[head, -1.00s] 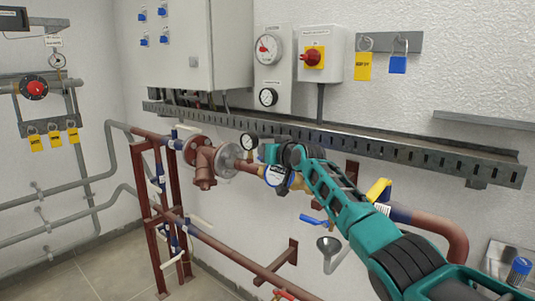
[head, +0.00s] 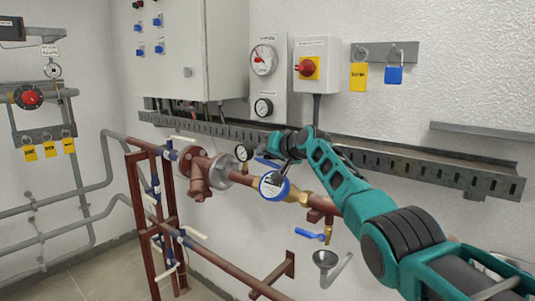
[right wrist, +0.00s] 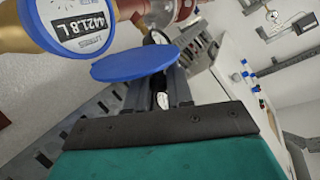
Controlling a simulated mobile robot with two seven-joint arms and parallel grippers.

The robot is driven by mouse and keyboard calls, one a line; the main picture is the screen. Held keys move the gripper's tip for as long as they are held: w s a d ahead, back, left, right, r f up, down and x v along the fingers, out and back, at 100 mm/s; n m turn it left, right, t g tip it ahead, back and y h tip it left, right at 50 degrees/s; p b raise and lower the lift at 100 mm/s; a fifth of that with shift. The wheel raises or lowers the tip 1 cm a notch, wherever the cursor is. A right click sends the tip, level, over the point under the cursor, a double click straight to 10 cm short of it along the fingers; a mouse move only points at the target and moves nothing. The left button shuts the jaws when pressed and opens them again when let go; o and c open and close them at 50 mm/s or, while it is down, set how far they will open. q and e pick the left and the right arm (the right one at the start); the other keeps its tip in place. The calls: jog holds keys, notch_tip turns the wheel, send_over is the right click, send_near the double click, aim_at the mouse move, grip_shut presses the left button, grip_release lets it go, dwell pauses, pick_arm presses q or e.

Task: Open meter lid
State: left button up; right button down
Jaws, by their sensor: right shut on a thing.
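The water meter (head: 272,187) sits on the pipe in the middle of the head view, its white dial uncovered inside a blue rim. It also shows at the upper left of the right wrist view (right wrist: 82,25), with its number display readable. The blue meter lid (right wrist: 135,63) stands raised away from the dial; in the head view the lid (head: 266,162) is a thin blue edge above the meter. My right gripper (right wrist: 163,78) is shut on the lid; its fingers are partly hidden behind it. In the head view my right gripper (head: 281,161) is beside the meter top. My left gripper is not in view.
A small pressure gauge (head: 243,152) and a pipe flange (head: 219,169) are close left of the meter. A cable tray (head: 400,158) runs along the wall behind my right arm. A blue-handled valve (head: 312,235) and a funnel (head: 326,259) are below right.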

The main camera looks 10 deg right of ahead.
jog(key=shift+f, duration=0.1)
jog(key=c, duration=1.1)
grip_release()
jog(key=shift+o, duration=0.2)
jog(key=b+v, duration=0.1)
jog(key=v, duration=1.2)
jog(key=shift+b, duration=0.3)
jog(key=shift+w, duration=0.1)
